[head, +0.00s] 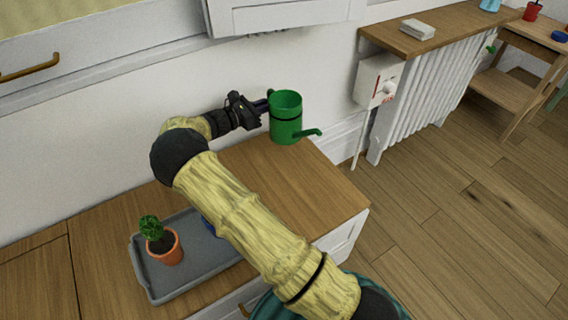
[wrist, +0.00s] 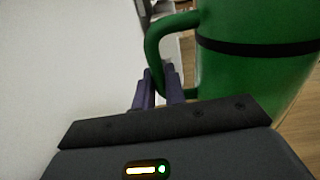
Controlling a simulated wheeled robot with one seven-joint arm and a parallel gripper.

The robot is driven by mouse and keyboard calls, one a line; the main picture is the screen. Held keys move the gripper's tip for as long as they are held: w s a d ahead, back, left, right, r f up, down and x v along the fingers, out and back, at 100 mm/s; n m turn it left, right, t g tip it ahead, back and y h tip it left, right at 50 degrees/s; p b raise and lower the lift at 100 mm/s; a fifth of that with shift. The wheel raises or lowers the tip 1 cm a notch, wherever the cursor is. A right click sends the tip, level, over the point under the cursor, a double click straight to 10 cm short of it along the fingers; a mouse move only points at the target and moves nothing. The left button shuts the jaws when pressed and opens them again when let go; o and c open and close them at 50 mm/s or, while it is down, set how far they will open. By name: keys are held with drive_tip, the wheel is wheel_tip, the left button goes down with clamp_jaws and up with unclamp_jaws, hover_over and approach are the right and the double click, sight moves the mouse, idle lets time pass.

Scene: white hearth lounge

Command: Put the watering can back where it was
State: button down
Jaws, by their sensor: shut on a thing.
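The green watering can (head: 286,117) has a dark band and a spout that points right. It is upright at the back right corner of the wooden counter (head: 305,190), near the wall. I cannot tell whether its base touches the counter. My gripper (head: 264,105) comes from the left and is shut on the can's handle. In the wrist view, the gripper's purple fingers (wrist: 159,92) are at the lower part of the looped handle, and the can's body (wrist: 255,50) fills the upper right.
A grey tray (head: 150,283) with a potted plant (head: 162,242) lies on the counter at left. My arm hides part of the tray and counter. A radiator (head: 425,95) with a wooden shelf (head: 415,40) stands right. Cabinets (head: 100,50) hang above.

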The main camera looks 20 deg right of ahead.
drive_tip(key=shift+w+a, duration=0.15)
drive_tip(key=shift+f+b, duration=1.15)
drive_tip(key=shift+f, duration=1.35)
drive_tip(key=shift+f+b, duration=1.3)
drive_tip(key=shift+f, duration=1.15)
drive_tip(key=shift+f, duration=0.15)
drive_tip(key=c, duration=1.5)
unclamp_jaws()
drive_tip(key=shift+o, duration=0.2)
